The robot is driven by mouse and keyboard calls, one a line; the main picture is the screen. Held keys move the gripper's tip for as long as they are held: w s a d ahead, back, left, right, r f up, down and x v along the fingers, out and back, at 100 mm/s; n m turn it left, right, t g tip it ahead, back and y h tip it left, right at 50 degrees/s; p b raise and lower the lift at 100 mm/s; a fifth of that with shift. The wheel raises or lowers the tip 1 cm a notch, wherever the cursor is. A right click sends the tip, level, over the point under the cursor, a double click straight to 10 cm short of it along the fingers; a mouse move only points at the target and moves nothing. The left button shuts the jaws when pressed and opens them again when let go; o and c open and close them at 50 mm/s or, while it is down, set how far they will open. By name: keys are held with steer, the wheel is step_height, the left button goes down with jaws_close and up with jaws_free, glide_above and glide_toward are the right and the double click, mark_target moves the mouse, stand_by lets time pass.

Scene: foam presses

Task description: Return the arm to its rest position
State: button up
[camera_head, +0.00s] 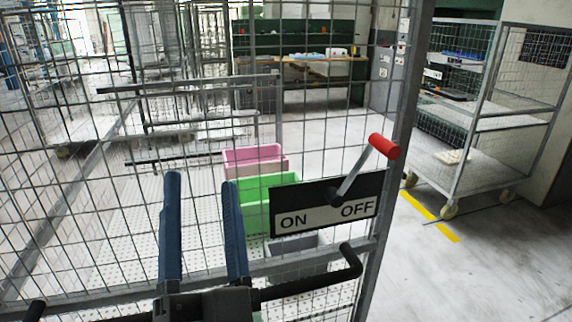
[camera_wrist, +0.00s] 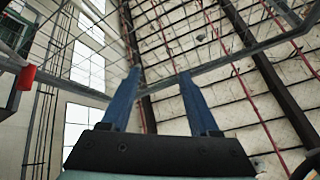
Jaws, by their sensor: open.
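My gripper (camera_head: 203,228) is open and empty, with two long blue fingers standing apart in front of the wire mesh panel. It also shows in the wrist view (camera_wrist: 166,95), its fingers pointing up toward the ceiling with nothing between them. To its right in the head view is a lever with a red knob (camera_head: 384,146), above a black and white plate (camera_head: 325,205) marked ON and OFF. The lever leans to the right, on the OFF side, and my fingers are apart from it. The red knob also appears at the left edge of the wrist view (camera_wrist: 27,77).
The mesh panel (camera_head: 270,76) stands close in front of me. Behind it are a pink bin (camera_head: 253,154), a green bin (camera_head: 255,203) and a grey bin (camera_head: 300,262). A wheeled mesh trolley (camera_head: 490,160) stands at the right. The floor at the lower right is clear.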

steer(key=s+d+r+n+t+h, duration=0.1)
steer(key=d+r, duration=0.1)
steer(key=r, duration=0.5)
steer(key=s+d+r+n+t+h+p, duration=0.1)
steer(key=d+r+n+h, duration=0.1)
steer(key=r, duration=0.6)
steer(key=s+d+r+n+t+h+p, duration=0.1)
steer(key=d+r, duration=0.3)
steer(key=r, duration=0.4)
steer(key=shift+s+n+h, duration=0.3)
steer(key=shift+s+h, duration=0.25)
steer(key=shift+h, duration=0.05)
steer(key=shift+f, duration=0.1)
